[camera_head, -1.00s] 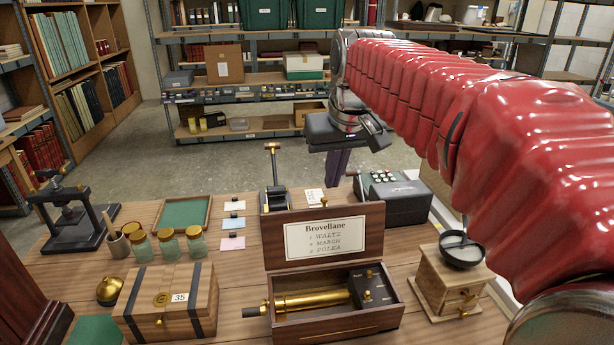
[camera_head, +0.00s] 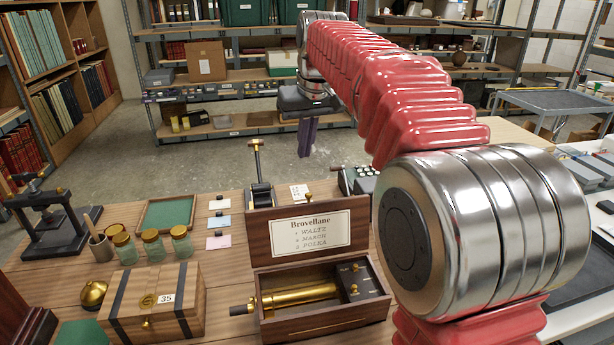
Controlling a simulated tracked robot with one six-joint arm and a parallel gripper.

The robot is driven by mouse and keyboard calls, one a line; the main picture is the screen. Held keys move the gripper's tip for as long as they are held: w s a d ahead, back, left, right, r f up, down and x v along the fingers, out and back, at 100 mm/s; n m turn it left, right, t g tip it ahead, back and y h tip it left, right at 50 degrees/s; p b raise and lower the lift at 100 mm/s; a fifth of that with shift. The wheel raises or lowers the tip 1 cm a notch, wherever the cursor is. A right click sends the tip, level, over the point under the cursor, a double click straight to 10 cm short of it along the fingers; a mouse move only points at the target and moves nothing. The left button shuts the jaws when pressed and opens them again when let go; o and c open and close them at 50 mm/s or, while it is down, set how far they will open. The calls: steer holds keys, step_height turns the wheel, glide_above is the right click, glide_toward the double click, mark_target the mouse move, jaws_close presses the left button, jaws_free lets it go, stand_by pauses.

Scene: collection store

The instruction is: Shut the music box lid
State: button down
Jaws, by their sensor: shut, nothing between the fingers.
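The music box (camera_head: 322,324) is a dark wooden box at the front middle of the table. Its lid (camera_head: 262,236) stands upright at the back, with a white "Brovellane" card inside it. A brass cylinder (camera_head: 300,297) and a dark plate with small knobs show in the open box. A crank sticks out at its left. My gripper (camera_head: 308,140), with purple fingers, hangs pointing down beyond the far edge of the table, behind the lid and apart from it. It is shut and empty. My red arm hides the table to the right of the box.
A wooden chest (camera_head: 152,303) tagged 35 stands left of the music box. Jars (camera_head: 153,247), a green tray (camera_head: 168,214) and a black press (camera_head: 50,222) stand farther left. A brass-handled device (camera_head: 259,180) stands just behind the lid. A keyed machine (camera_head: 358,180) is partly hidden by my arm.

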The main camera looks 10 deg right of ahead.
steer(key=d+x, duration=0.1)
steer(key=x, duration=0.9)
steer(key=shift+s+a, duration=0.2)
steer(key=shift+s, duration=1.8)
steer(key=shift+s+r, duration=0.1)
steer(key=shift+s, duration=0.2)
